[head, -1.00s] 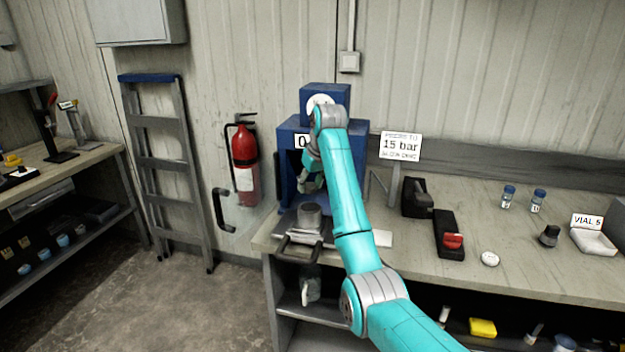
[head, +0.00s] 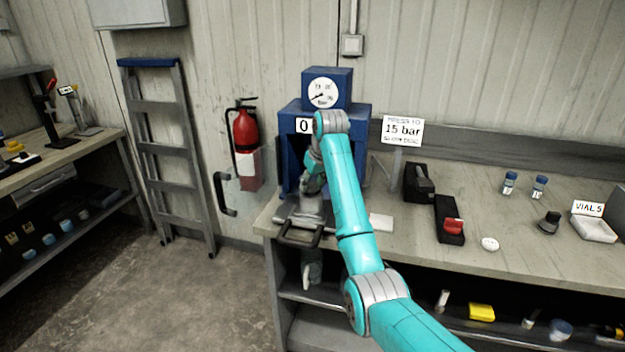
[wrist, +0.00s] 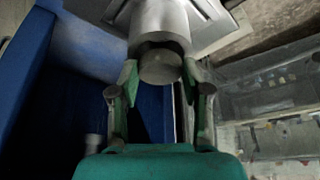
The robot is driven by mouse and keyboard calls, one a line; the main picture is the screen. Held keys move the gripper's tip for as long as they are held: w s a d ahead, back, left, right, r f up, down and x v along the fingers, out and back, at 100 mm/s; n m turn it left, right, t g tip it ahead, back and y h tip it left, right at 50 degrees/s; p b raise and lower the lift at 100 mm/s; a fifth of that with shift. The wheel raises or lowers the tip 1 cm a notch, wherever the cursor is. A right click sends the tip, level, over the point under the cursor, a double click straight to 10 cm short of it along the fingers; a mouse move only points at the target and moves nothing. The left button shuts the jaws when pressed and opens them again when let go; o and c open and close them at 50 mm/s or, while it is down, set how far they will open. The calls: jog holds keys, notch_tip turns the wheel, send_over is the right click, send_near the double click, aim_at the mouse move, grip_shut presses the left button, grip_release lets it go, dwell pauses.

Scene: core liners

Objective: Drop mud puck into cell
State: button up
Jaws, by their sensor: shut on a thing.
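The mud puck (wrist: 160,67) is a grey-brown disc between my gripper's fingertips in the wrist view. My gripper (wrist: 160,78) is shut on it, with a green pad at each side. The cell (wrist: 160,22) is a silver metal cylinder just beyond the puck. The puck overlaps the cell's near end in the picture; I cannot tell whether it is at the mouth or partly inside. In the head view my gripper (head: 312,184) is low in front of the blue press (head: 292,150), over the cell (head: 309,212), which it partly hides.
The press has a round gauge (head: 323,93) and a "0" display. A metal tray with a dark handle (head: 300,238) is at the bench's left end. A "15 bar" sign (head: 402,131), a black holder (head: 417,190) and a red-topped block (head: 450,225) stand to the right.

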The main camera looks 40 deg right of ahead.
aim_at(312, 186)
jog(key=o, duration=1.2)
jog(key=shift+o, duration=0.2)
notch_tip(312, 186, up, 10)
dwell(0.3)
